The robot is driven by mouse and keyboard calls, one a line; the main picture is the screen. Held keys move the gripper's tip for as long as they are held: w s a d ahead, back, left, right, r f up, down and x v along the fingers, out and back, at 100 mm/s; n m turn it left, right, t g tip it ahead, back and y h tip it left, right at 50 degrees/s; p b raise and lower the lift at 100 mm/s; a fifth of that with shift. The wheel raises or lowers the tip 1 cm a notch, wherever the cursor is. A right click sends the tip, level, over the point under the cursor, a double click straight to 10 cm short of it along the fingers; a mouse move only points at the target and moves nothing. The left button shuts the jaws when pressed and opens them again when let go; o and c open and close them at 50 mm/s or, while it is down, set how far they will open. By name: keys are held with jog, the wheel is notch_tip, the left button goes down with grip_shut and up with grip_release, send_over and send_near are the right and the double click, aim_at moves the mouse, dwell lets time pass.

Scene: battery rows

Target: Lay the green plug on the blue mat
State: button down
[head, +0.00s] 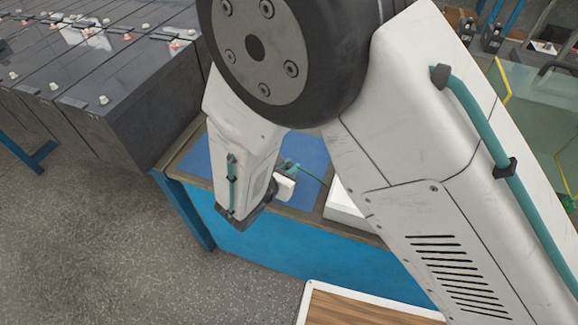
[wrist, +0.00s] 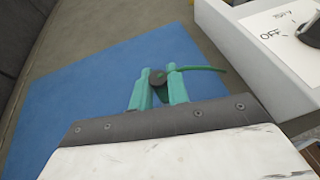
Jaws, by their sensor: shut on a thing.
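The blue mat (head: 306,150) lies on a bench, partly behind my arm in the head view; it fills much of the wrist view (wrist: 85,85). My gripper (wrist: 159,76) has two teal fingers, shut on the green plug (wrist: 160,88) over the mat. The plug's body is mostly hidden between the fingers; a dark round part shows, and a thin green lead runs to the right. In the head view my gripper (head: 289,168) shows small over the mat, with the lead trailing right. I cannot tell whether the plug touches the mat.
A white box (head: 345,207) stands right of the mat; in the wrist view its wall (wrist: 235,50) is close to the lead, and its label reads "OFF". Dark battery rows (head: 125,110) stand at the left. A wood-topped surface (head: 365,308) is at the front.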

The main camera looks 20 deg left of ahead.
jog(key=shift+f, duration=0.1)
jog(key=c, duration=1.4)
grip_release()
jog(key=shift+o, duration=0.2)
